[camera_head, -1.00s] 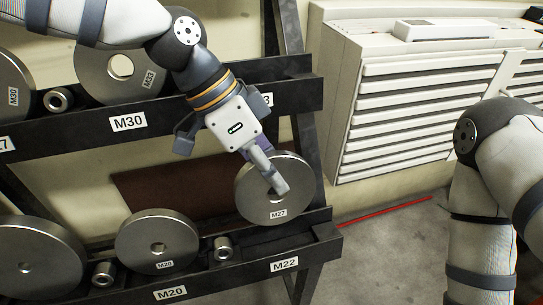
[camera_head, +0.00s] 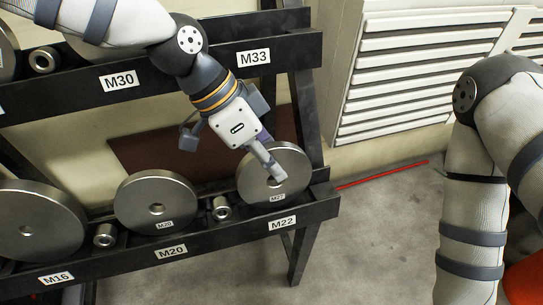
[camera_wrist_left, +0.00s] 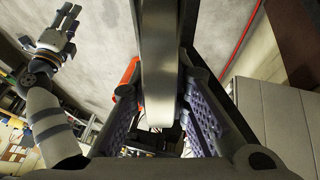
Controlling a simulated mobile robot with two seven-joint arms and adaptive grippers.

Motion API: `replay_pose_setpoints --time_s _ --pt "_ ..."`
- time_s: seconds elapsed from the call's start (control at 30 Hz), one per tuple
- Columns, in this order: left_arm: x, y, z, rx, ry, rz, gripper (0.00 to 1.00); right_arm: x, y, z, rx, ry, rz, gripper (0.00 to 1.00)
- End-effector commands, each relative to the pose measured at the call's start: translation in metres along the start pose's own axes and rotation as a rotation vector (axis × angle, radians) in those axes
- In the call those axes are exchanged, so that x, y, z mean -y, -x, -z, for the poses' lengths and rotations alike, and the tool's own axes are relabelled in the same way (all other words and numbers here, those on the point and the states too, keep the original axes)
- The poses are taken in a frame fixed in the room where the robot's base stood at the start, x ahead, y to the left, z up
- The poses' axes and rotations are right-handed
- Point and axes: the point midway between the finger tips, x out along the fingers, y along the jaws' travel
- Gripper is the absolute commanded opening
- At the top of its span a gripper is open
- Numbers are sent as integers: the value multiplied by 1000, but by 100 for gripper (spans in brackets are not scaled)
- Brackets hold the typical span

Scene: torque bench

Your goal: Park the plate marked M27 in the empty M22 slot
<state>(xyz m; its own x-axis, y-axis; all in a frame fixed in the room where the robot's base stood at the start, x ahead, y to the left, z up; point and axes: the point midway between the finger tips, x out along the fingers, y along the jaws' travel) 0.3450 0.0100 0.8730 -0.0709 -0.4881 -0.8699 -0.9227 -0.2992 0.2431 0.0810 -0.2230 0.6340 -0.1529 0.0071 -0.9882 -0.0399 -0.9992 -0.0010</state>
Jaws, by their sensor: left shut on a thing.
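The steel plate marked M27 (camera_head: 290,160) is upright at the M22 slot (camera_head: 282,222), at the right end of the lower rack shelf. Its lower edge meets the shelf's front rail in the head view; I cannot tell whether it rests there. My left gripper (camera_head: 272,170) is shut on the plate, one finger across its face near the centre hole. In the left wrist view the plate shows edge-on (camera_wrist_left: 158,70) between the purple finger pads. My right gripper (camera_wrist_left: 55,38) shows small at upper left of the left wrist view, away from the rack; its opening is unclear.
A plate (camera_head: 155,203) stands at M20 just left, with a small steel collar (camera_head: 221,208) between. Another plate (camera_head: 38,222) stands near M16. The upper shelf rail (camera_head: 190,72) runs behind my left arm. Floor right of the rack (camera_head: 380,220) is clear.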

Motion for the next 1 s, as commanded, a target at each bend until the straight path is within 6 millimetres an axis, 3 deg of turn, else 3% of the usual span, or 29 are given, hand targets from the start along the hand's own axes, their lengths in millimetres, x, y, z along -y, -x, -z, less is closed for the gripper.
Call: replay_pose_setpoints --time_s 0.83,0.87,0.9,0.93,1.0 --pt "2 -3 0 -7 -2 5 0 0 0 0 1 0 0 40" --pt "2 -3 0 -7 -2 5 21 0 0 0 1 0 0 40" --pt "2 -3 0 -7 -3 5 30 0 0 0 0 0 0 40" --pt "2 -3 0 -7 -3 5 37 0 0 0 0 0 0 40" --pt "2 -3 0 -5 -2 4 40 0 0 0 1 0 0 40"
